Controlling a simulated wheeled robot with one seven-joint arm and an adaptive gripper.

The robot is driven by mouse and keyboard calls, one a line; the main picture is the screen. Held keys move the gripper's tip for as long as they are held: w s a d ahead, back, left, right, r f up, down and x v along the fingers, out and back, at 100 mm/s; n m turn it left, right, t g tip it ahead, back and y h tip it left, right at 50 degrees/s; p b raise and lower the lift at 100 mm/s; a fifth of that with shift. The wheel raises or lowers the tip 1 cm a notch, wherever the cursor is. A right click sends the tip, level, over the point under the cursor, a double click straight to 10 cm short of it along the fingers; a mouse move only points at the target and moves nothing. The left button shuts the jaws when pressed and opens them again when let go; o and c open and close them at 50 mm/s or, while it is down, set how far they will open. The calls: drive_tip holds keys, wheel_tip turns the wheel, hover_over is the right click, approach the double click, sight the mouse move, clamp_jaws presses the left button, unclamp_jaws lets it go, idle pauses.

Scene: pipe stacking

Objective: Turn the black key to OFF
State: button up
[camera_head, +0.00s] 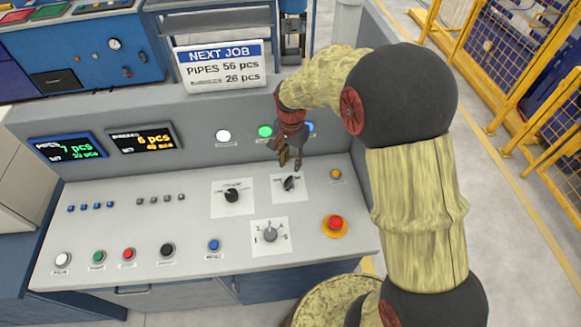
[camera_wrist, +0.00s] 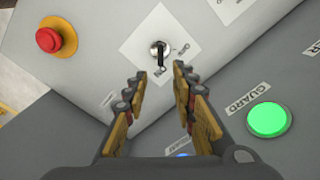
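The black key (camera_head: 290,183) sits in a round silver lock on a white label plate (camera_head: 278,195), on the right part of the sloped console. In the wrist view the black key (camera_wrist: 161,60) shows just beyond my fingertips, its bow pointing toward the bottom of the picture. My gripper (camera_head: 291,161) hangs over the console just behind the key. In the wrist view my gripper (camera_wrist: 160,76) is open, with the key lined up with the gap and nothing between the fingers.
A red emergency button (camera_head: 335,222) on a yellow ring is right of the key. A black knob (camera_head: 232,195) is to its left, and a grey dial (camera_head: 270,234) is in front. A lit green button (camera_wrist: 268,118) is on the upright panel near my gripper.

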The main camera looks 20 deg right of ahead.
sight(290, 176)
wheel_tip(290, 176, down, 9)
drive_tip(key=shift+w+f+b, duration=0.1)
drive_tip(key=shift+w+b, duration=0.05)
drive_tip(key=shift+b, duration=0.2)
drive_tip(key=shift+c, duration=0.8)
clamp_jaws()
